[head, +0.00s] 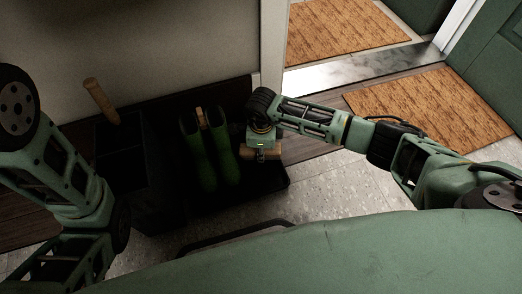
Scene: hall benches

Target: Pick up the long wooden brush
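A light wooden piece (274,153), perhaps the brush, lies crosswise at the right end of a dark tray. My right gripper (262,148) points down right at it and covers its middle. The fingers are too small and dark to show whether they are shut on it. A second wooden handle (101,101) sticks up, tilted, from a dark tall box at the left; its lower end is hidden. A small wooden piece (202,118) shows between two green boots. My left arm is at the left edge; its gripper is not in view.
Green boots (222,160) stand on the dark boot tray (245,192) beside the dark box (150,165). A wall and door frame (273,45) rise behind. Brown doormats (435,105) lie at the right and beyond the metal threshold (365,66). Speckled floor (350,185) is clear in front.

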